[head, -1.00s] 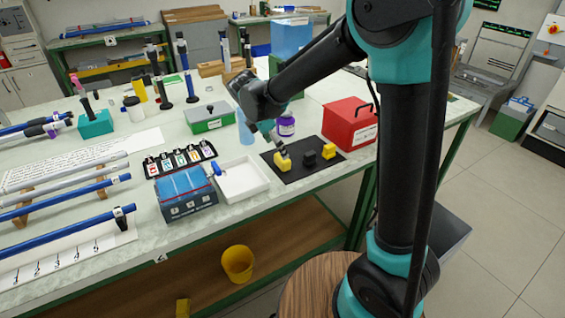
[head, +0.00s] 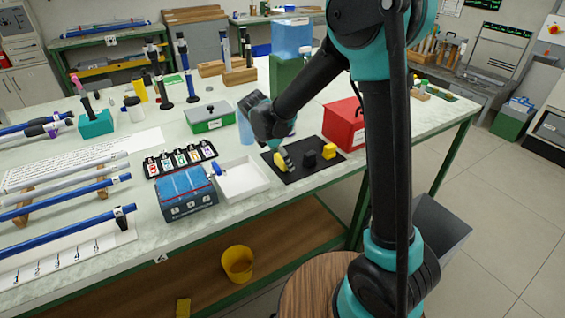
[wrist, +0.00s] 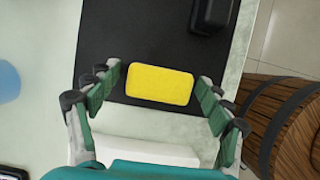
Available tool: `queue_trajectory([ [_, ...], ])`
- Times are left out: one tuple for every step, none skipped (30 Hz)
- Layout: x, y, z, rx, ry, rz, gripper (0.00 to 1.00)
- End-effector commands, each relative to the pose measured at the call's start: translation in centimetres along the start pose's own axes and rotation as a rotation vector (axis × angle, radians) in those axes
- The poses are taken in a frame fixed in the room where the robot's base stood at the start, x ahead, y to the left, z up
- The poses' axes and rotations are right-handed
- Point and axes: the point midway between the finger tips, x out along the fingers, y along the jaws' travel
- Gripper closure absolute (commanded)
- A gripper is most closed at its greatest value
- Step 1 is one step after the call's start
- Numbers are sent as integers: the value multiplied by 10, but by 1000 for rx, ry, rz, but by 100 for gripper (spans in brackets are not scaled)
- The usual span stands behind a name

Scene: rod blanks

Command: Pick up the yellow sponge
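The yellow sponge (wrist: 160,84) is a plain rectangular block lying on a black mat (wrist: 125,25) in the wrist view. In the head view the sponge (head: 279,159) is at the left end of the mat (head: 299,174), partly covered by my gripper (head: 285,160). In the wrist view my gripper (wrist: 158,78) is open, with one finger on each side of the sponge and a gap at both sides. I cannot tell how far the fingertips are above the mat.
A black block (head: 309,159) and another yellow piece (head: 329,151) share the mat. A red box (head: 342,125) stands behind it. A white tray (head: 240,190) lies to the left, beside a blue box (head: 187,207). The table's front edge is close to the mat.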

Motion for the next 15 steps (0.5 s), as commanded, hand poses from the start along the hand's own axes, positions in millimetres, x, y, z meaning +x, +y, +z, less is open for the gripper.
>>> queue_trajectory([
  [0,0,0,0,0,0,32],
  [0,0,0,0,0,0,35],
  [0,0,0,0,0,0,40],
  [0,0,0,0,0,0,44],
  [0,0,0,0,0,0,48],
  [0,0,0,0,0,0,53],
  [0,0,0,0,0,0,56],
  [0,0,0,0,0,0,60],
  [0,0,0,0,0,0,60],
  [0,0,0,0,0,0,60],
  [0,0,0,0,0,0,60],
  [0,0,0,0,0,0,60],
  [0,0,0,0,0,0,60],
  [0,0,0,0,0,0,60],
  [0,0,0,0,0,0,60],
])
